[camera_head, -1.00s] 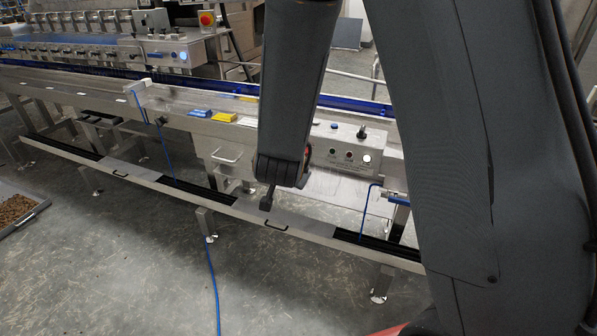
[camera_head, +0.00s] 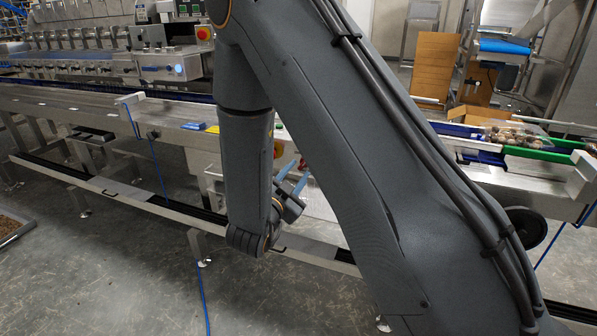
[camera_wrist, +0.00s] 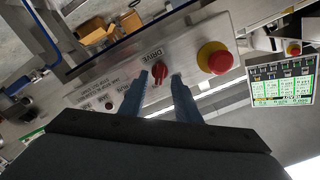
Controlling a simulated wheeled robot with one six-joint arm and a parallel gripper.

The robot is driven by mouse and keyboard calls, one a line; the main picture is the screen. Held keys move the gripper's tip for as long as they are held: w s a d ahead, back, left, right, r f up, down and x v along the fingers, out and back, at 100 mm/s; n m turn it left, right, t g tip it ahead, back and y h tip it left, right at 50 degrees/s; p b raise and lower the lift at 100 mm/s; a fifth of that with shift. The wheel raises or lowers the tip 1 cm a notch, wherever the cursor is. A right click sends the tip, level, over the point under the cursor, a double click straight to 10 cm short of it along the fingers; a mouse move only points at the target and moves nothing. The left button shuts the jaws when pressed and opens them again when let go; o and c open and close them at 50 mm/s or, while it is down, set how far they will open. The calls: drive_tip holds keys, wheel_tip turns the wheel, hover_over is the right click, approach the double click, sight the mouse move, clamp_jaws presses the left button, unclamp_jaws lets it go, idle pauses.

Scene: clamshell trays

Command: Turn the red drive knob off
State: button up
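The red drive knob (camera_wrist: 159,73) shows in the wrist view on a light metal panel (camera_wrist: 118,77), beside the printed word DRIVE. My gripper (camera_wrist: 159,76) is open, with its two blue fingers on either side of the knob in the picture. I cannot tell whether they touch it or stop short. In the head view my gripper (camera_head: 293,172) points up and right toward the machine. The panel there is largely hidden by my arm, and I cannot make out the knob clearly.
A red emergency button on a yellow base (camera_wrist: 215,58) sits right of the knob, close to the right finger. A lit screen (camera_wrist: 283,80) is farther right. A conveyor with a green rail (camera_head: 540,154) runs at the right in the head view.

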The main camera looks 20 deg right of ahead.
drive_tip(key=shift+x, duration=1.1)
clamp_jaws()
